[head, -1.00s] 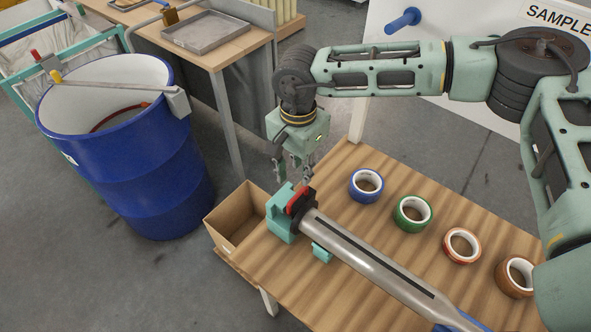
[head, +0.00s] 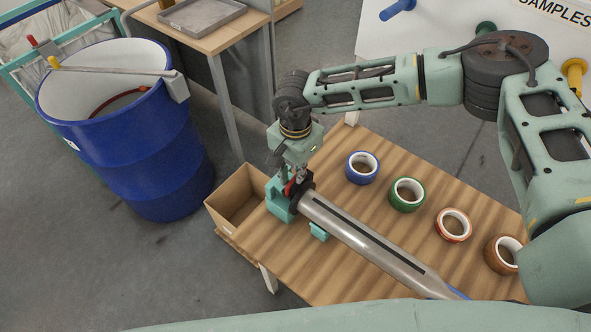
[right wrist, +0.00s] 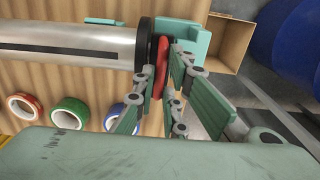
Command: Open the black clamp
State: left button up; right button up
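The black clamp (head: 302,184) is a dark ring at the left end of a long grey shaft (head: 370,240), beside a turquoise holder (head: 279,205). It has a red lever (head: 289,187). The clamp (right wrist: 145,60) and lever (right wrist: 162,66) show more clearly in the right wrist view. My right gripper (head: 294,176) points down right over the clamp. In the right wrist view its fingers (right wrist: 160,92) are spread apart, with the red lever between them; whether they touch it I cannot tell. My left gripper is not in view.
Blue (head: 362,167), green (head: 408,194), orange (head: 453,224) and brown (head: 502,254) tape rolls lie along the table (head: 335,275). An open cardboard box (head: 235,203) sits at its left edge. A blue barrel (head: 130,150) stands further left.

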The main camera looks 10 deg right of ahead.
grip_shut()
pick_arm(q)
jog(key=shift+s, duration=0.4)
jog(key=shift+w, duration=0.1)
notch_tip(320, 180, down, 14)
jog(key=b, duration=1.4)
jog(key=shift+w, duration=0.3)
pick_arm(e)
jog(key=w+d+r+g+y, duration=0.1)
jog(key=w+d+g+y, duration=0.4)
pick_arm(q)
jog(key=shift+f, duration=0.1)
pick_arm(e)
jog(key=shift+r, duration=0.1)
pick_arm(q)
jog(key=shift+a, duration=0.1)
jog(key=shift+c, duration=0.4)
